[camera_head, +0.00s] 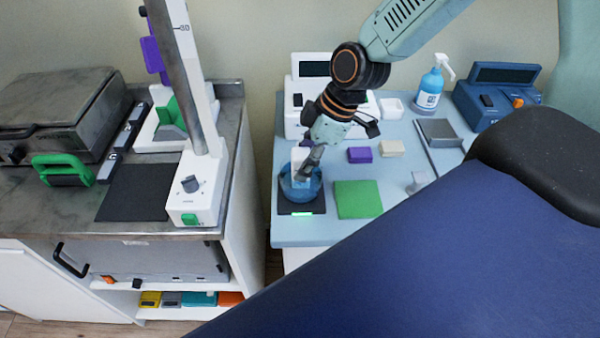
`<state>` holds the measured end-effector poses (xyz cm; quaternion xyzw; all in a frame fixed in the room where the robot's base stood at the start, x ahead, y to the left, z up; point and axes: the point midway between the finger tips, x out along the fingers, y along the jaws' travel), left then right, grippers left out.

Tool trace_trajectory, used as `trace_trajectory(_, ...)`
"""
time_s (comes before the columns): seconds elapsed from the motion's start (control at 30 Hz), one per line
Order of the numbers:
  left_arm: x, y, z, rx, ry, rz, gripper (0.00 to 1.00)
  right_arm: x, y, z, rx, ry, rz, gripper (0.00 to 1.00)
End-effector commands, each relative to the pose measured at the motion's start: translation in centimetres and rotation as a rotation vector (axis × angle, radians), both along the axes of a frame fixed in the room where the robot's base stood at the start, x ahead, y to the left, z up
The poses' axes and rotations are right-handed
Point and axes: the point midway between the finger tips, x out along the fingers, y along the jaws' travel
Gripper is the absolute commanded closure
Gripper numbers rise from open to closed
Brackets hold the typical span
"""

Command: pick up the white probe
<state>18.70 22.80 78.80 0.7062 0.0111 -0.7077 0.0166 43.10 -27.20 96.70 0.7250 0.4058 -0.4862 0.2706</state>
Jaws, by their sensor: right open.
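A white upright piece (296,158), which looks like the white probe, shows at the blue bowl (300,194), partly hidden by my gripper. The bowl sits on a black pad (288,209) with a lit green strip, at the left of the light blue table (330,228). My right gripper (308,170) reaches down from the upper right, with its fingers at the bowl beside the white piece. It is open; whether it touches the piece I cannot tell. My left gripper is out of view.
A green pad (358,199), a purple block (360,155), a cream block (392,148) and a small grey-white piece (416,182) lie to the right. A blue padded couch (450,260) fills the right foreground.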

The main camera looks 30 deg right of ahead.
Motion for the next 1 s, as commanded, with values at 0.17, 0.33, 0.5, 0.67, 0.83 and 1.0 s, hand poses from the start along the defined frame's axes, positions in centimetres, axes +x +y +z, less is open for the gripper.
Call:
trace_trajectory(0.17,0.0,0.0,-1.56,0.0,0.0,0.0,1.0,0.44,0.44,-1.58,-0.002,-0.001,0.001,0.58)
trace_trajectory(0.33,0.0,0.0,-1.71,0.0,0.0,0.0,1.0,0.61,0.57,-1.75,-0.001,-0.001,0.001,0.58)
trace_trajectory(0.5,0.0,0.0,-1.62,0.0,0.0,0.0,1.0,0.61,0.56,-1.65,-0.001,-0.001,0.001,0.58)
trace_trajectory(0.67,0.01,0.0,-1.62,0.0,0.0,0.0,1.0,0.61,0.57,-1.64,0.0,-0.002,0.001,0.71)
trace_trajectory(0.83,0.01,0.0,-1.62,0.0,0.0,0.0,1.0,0.6,0.57,-1.63,0.0,-0.001,0.0,0.86)
trace_trajectory(1.0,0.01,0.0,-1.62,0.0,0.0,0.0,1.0,0.62,0.56,-1.61,0.0,-0.002,0.0,0.96)
